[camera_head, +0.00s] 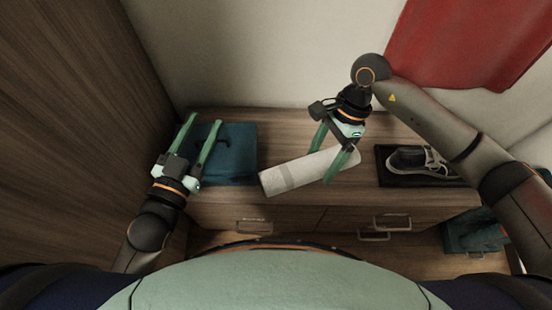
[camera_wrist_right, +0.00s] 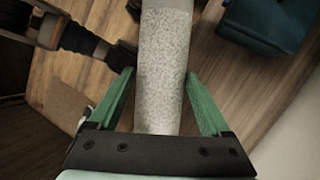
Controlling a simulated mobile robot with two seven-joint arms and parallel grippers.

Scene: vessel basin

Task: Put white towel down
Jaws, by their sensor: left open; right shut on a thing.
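The white towel (camera_head: 285,178) is a rolled, pale cylinder with a greyish band near its left end. My right gripper (camera_head: 321,166) is shut on it around the middle, and the roll slants up to the right over the front part of the wooden cabinet top. In the right wrist view the towel (camera_wrist_right: 164,70) lies between the two green fingers. Whether its underside touches the cabinet top is not clear. My left gripper (camera_head: 205,121) is open and empty, with its fingers over the teal folded item at the left of the cabinet.
The teal item (camera_head: 238,150) lies on the cabinet top (camera_head: 280,124) at left. A shoe (camera_head: 415,160) sits on a black tray (camera_head: 398,181) at right. Drawers with handles (camera_head: 255,227) are below. A red cloth (camera_head: 465,40) hangs on the wall. Bare wood shows behind the towel.

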